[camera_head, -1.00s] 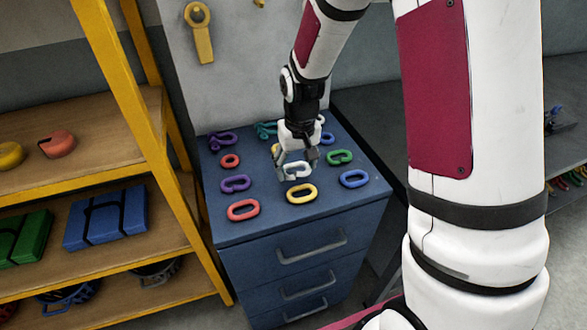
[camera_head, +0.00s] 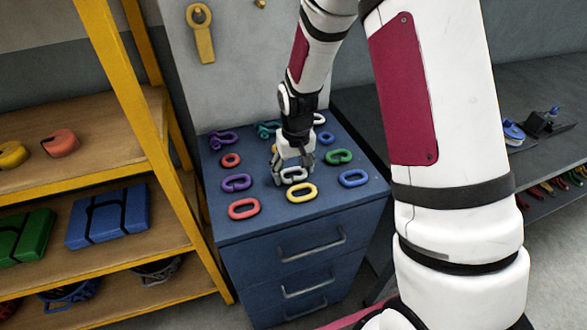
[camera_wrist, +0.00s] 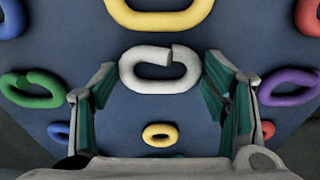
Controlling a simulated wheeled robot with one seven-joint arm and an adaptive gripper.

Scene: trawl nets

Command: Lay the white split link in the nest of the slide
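The white split link (camera_head: 293,174) lies flat on top of the blue drawer cabinet, among the other links. In the wrist view the white split link (camera_wrist: 160,70) shows its gap at the upper right. My gripper (camera_head: 292,176) is just above it, pointing down. In the wrist view my gripper (camera_wrist: 170,85) is open, with one finger on each side of the link and clear space between fingers and link. I cannot tell how high the fingertips are above the cabinet top. The slide may be the dark device (camera_head: 548,122) on the grey bench at right, but its nest is not clear.
The blue cabinet top (camera_head: 265,212) holds several links close by: yellow (camera_head: 302,192), purple (camera_head: 237,183), green (camera_head: 338,156), blue (camera_head: 353,178) and red (camera_head: 244,208). A yellow-framed shelf (camera_head: 165,120) stands at left. A grey bench (camera_head: 400,125) is at right.

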